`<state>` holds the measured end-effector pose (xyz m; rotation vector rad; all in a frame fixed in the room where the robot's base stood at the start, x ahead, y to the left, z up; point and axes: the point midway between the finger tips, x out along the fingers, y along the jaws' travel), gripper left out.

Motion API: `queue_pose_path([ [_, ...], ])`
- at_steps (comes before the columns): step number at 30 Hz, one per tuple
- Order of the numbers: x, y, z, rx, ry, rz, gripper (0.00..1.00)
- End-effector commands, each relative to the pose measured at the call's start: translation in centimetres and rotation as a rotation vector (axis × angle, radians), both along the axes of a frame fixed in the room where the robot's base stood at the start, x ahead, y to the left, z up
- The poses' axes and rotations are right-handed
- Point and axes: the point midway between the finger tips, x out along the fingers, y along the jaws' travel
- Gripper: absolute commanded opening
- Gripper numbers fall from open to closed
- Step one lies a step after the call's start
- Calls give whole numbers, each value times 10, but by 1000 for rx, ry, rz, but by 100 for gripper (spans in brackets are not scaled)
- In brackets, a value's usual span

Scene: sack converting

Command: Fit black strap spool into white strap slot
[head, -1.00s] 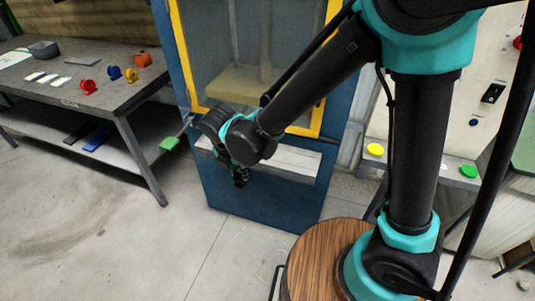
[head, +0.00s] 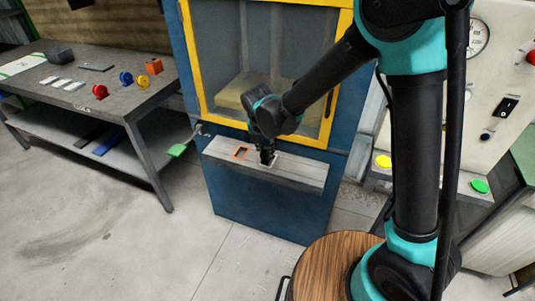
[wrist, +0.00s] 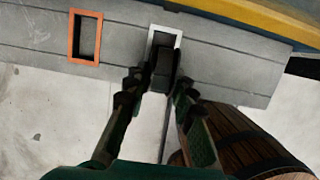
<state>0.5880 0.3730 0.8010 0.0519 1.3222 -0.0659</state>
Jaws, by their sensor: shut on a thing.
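The black strap spool (wrist: 159,72) is between the fingertips of my gripper (wrist: 158,86), which is shut on it. The white strap slot (wrist: 177,41) is a white-framed opening in the grey ledge. In the wrist view the spool's far end overlaps the opening and hides its near part; I cannot tell whether it is inside or just above. In the head view my gripper (head: 267,155) points down at the ledge, with part of the white frame (head: 271,166) beside it. The spool is hard to make out there.
An orange-framed slot (wrist: 72,38) lies left of the white one on the ledge (head: 305,173). Above the ledge is a yellow-framed cabinet window (head: 328,120). A bench (head: 60,99) with red, blue and orange parts stands left. A wooden round top (head: 325,262) is in front.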

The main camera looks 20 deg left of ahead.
Motion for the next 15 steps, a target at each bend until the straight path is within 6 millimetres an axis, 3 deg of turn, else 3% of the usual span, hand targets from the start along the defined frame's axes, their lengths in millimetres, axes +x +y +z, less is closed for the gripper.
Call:
queue_pose_path([
  [7, 20, -2, 0, 0, 0, -3, 0],
  [12, 17, -1, -29, 0, 0, 0, 0],
  [15, 17, -1, -35, 0, 0, 0, 0],
])
